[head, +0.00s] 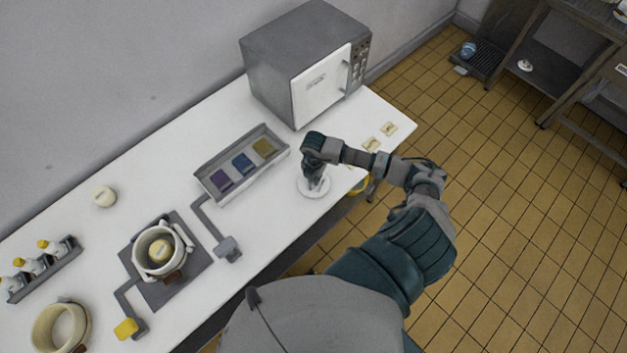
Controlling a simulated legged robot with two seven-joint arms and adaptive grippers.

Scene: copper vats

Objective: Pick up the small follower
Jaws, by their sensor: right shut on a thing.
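The small follower (318,194) looks like a pale round disc on the white table, near its front edge and below the microwave. My right gripper (314,182) points down over it and is shut on its middle part. The fingers hide the part they grip. The disc looks level, and I cannot tell whether it touches the table or is just above it. My left gripper is not in view.
A tray with coloured blocks (202,180) lies left of the gripper. A grey microwave (275,62) stands behind. A pot on a dark plate (140,262), a bottle rack (48,272) and a cream ring (38,330) are at left. Small labelled pieces (389,129) lie at right.

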